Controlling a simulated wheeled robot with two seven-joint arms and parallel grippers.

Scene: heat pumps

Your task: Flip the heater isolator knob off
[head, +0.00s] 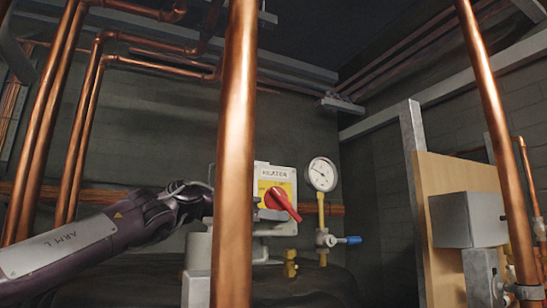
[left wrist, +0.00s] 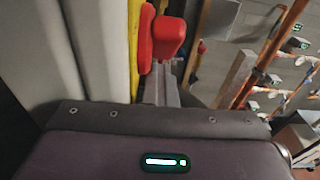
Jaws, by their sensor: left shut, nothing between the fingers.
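The heater isolator is a pale box (head: 261,172) labelled HEATER with a yellow plate (head: 268,188). Its red knob (head: 279,199) has a handle slanting down to the right. In the left wrist view the red knob (left wrist: 168,37) stands out from the yellow plate (left wrist: 203,50) at the top. My left arm passes behind a copper pipe in the head view. My left gripper (head: 272,214) is shut and empty, its tips just left of and below the knob handle. In the left wrist view the fingers (left wrist: 166,80) lie just below the knob; I cannot tell whether they touch it. My right gripper is not in view.
A thick vertical copper pipe (head: 235,150) stands in front of my left wrist. A pressure gauge (head: 322,174) and a blue-handled valve (head: 349,240) are right of the isolator. A grey box (head: 468,220) on a wooden board (head: 440,185) is farther right.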

